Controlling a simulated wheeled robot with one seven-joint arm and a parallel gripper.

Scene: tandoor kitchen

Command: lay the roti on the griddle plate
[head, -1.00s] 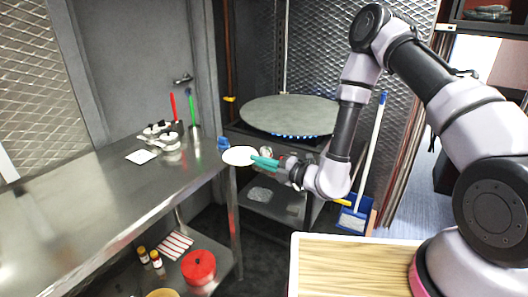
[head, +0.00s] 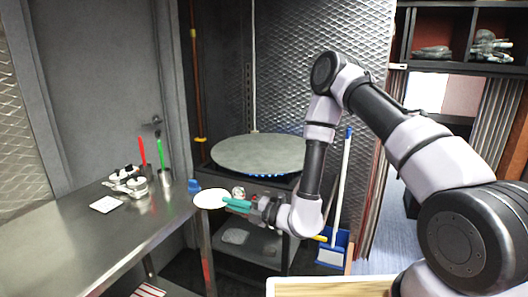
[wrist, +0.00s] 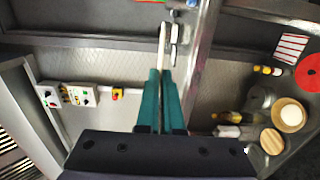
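The roti (head: 211,199) is a thin white disc in the head view, held out flat at the tip of my gripper (head: 228,203). In the wrist view the roti (wrist: 162,45) shows edge-on as a pale strip between the teal fingers of my gripper (wrist: 162,75), which are closed on it. The griddle plate (head: 258,153) is a large round grey disc on a dark stove, with blue flames under its rim. The roti is in front of the griddle plate and to its left, apart from it, near the counter's corner.
A steel counter (head: 90,235) runs along the left, with a red-handled and a green-handled tool (head: 160,155) in holders, and a white card (head: 107,204). A broom and blue dustpan (head: 334,248) stand right of the stove. The griddle's top is bare.

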